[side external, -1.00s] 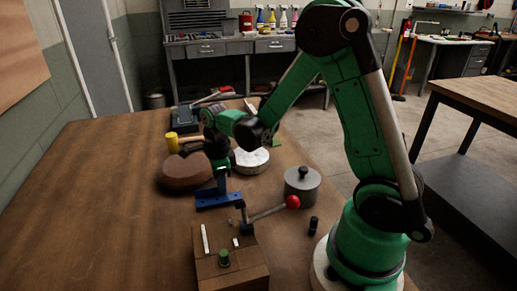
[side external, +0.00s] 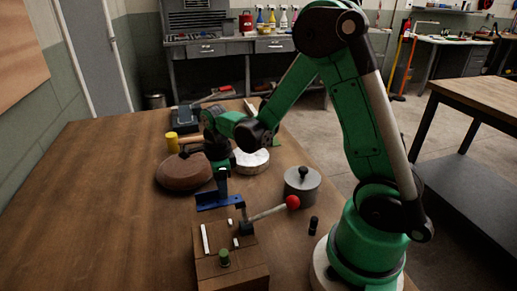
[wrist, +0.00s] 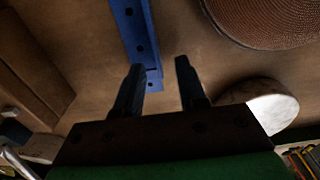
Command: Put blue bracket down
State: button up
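The blue bracket (side external: 219,201) rests on the wooden table, with its flat base down and its upright part standing. In the wrist view the bracket (wrist: 136,30) runs from the top edge down to near my left-hand finger, which partly covers it.
A brown round block (side external: 183,172) is close to the left of my gripper, and a white-topped disc (side external: 251,161) is behind. A grey lidded pot (side external: 302,186) stands right. A wooden fixture (side external: 230,261) with a red-knobbed lever (side external: 270,212) is in front. The table's left side is clear.

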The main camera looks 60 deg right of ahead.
notch_tip(320, 180, up, 12)
jog(key=s+a+n+t, duration=0.2)
jog(key=a+n+t, duration=0.1)
jog(key=n, duration=1)
jog(key=s+a+n+t, duration=0.3)
jog(key=n+t, duration=0.1)
jog(key=n, duration=1)
jog(key=shift+a+r, duration=0.2)
jog(key=shift+a, duration=0.15)
